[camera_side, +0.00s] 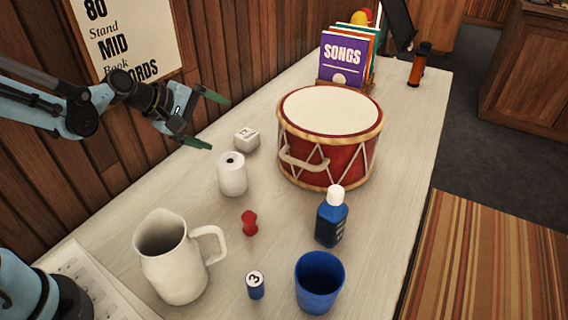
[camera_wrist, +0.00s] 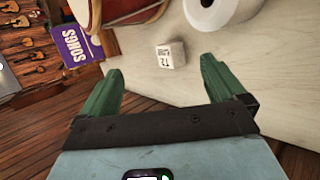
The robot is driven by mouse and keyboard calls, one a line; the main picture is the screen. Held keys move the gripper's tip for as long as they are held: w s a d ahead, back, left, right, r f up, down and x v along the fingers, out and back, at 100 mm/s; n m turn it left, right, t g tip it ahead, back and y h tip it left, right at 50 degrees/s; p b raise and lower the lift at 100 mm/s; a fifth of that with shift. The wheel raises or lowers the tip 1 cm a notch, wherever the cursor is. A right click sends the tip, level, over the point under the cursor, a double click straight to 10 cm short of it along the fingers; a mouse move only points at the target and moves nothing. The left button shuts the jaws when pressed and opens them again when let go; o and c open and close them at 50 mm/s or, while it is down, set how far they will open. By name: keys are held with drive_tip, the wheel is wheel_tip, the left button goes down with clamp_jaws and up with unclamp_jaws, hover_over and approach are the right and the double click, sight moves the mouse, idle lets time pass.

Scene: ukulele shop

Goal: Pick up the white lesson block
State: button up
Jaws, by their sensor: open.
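The white lesson block (camera_side: 246,139) is a small cube with dark markings on its faces. In the wrist view the block (camera_wrist: 170,55) shows beyond the fingertips, roughly between the lines of the two fingers. My gripper (camera_side: 213,121) has green fingers spread apart, with nothing between them. It is up and to the left of the block in the side view, apart from it. The wrist view shows the same open fingers of my gripper (camera_wrist: 161,66).
A white paper roll (camera_side: 232,178) stands close in front of the block, and a red drum (camera_side: 328,150) stands to its right. A white pitcher (camera_side: 172,262), red peg (camera_side: 249,223), blue bottle (camera_side: 331,222), blue cup (camera_side: 318,285) and numbered blue cylinder (camera_side: 256,288) stand nearer. A wooden wall lies behind.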

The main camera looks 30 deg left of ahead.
sight(247, 133)
drive_tip(key=w+f+n+t, duration=0.1)
drive_tip(key=w+f+n, duration=0.1)
drive_tip(key=n, duration=0.2)
drive_tip(key=w+a+f+n+h, duration=0.1)
drive_tip(key=w+f+n, duration=0.1)
drive_tip(key=n, duration=0.3)
drive_tip(key=w+a+f+n+t+h, duration=0.1)
drive_tip(key=w+f+n, duration=0.2)
drive_tip(key=f+n, duration=0.1)
drive_tip(key=shift+a+n+t, duration=0.25)
drive_tip(key=shift+n+t, duration=0.05)
drive_tip(key=shift+w+f+n, duration=0.15)
drive_tip(key=shift+f+n, duration=0.2)
drive_tip(key=shift+n, duration=0.35)
drive_tip(key=shift+d+r+x, duration=0.15)
drive_tip(key=shift+x, duration=1.7)
drive_tip(key=shift+d+r+x, duration=0.15)
drive_tip(key=shift+x, duration=1.7)
drive_tip(key=c, duration=1)
drive_tip(key=shift+r, duration=0.1)
drive_tip(key=shift+c, duration=0.2)
